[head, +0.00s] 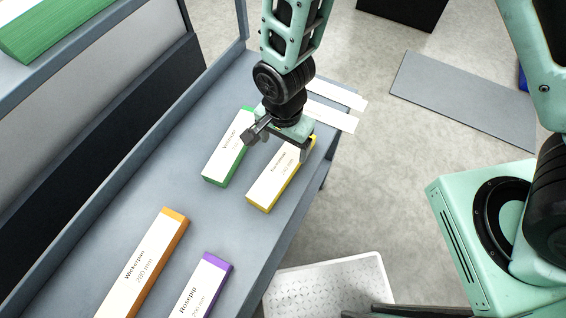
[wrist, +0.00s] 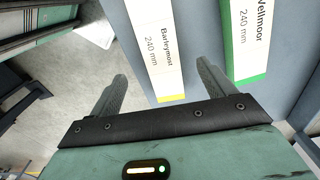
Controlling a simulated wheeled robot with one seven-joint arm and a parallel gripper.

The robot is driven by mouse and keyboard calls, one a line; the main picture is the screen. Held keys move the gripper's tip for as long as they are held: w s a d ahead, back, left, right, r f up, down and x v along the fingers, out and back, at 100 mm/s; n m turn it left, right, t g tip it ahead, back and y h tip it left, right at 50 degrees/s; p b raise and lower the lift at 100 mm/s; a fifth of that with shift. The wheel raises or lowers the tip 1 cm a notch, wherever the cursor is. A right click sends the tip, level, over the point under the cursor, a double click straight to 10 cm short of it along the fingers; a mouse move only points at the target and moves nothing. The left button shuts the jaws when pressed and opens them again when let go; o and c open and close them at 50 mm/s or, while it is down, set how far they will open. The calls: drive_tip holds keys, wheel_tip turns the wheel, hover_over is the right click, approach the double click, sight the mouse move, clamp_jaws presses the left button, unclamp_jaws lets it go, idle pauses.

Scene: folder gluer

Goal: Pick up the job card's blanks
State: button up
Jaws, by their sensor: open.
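Several long white stacks of blanks with coloured ends lie on the grey shelf. The yellow-ended one (head: 269,187) is labelled "Barleymost 240 mm" in the wrist view (wrist: 160,60). The green-ended one (head: 222,160) beside it reads "Wellmoor 240 mm" in the wrist view (wrist: 244,40). The orange-ended one (head: 145,262) reads "Wickerpan 280 mm"; the purple-ended one (head: 204,288) reads "Rosepip 200 mm". My gripper (head: 281,143) is open above the far part of the green and yellow stacks. In the wrist view its fingers (wrist: 163,78) flank the yellow stack's end; nothing is held. No job card is recognisable.
White strips (head: 330,115) stick out past the shelf's far right edge. A white perforated tray (head: 330,285) is at lower right. A grey mat (head: 465,95) lies on the floor. A raised rail (head: 130,165) and dark panel border the shelf's left.

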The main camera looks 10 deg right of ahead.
sight(283, 164)
wheel_tip(283, 164, down, 4)
drive_tip(key=shift+f+p, duration=0.25)
drive_tip(key=shift+p, duration=0.15)
drive_tip(key=shift+s+a+f+p, duration=0.15)
drive_tip(key=shift+f+p, duration=1.05)
drive_tip(key=shift+f, duration=1.4)
drive_tip(key=c, duration=1.4)
